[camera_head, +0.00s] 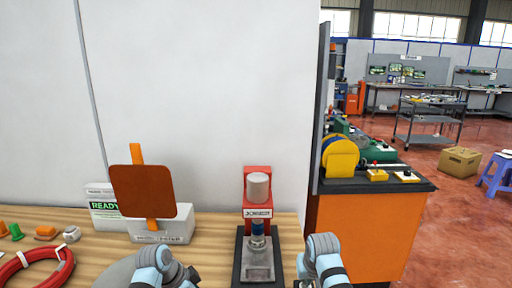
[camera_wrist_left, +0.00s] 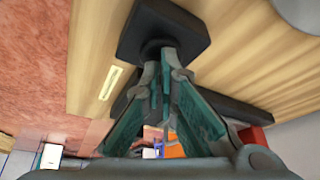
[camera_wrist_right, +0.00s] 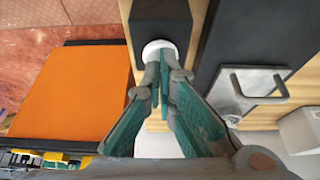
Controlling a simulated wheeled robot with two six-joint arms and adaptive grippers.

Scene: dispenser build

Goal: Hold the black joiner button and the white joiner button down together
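The joiner (camera_head: 258,213) stands on the table, with a red frame, a pale cylinder on top and a dark base with a metal plate. In the right wrist view, the white joiner button (camera_wrist_right: 160,47) sits on a black box. My right gripper (camera_wrist_right: 161,82) is shut and empty, its tips at the button's edge. In the left wrist view, the black joiner button (camera_wrist_left: 156,48) sits on another black box (camera_wrist_left: 165,20). My left gripper (camera_wrist_left: 165,75) is shut and empty, its tips right over that button. I cannot tell whether either button is touched or pressed.
A pale box with an orange post and brown panel (camera_head: 143,190) stands left of the joiner. A red coil (camera_head: 37,270) and small coloured parts lie at the table's left. An orange cabinet (camera_head: 365,235) stands to the right of the table.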

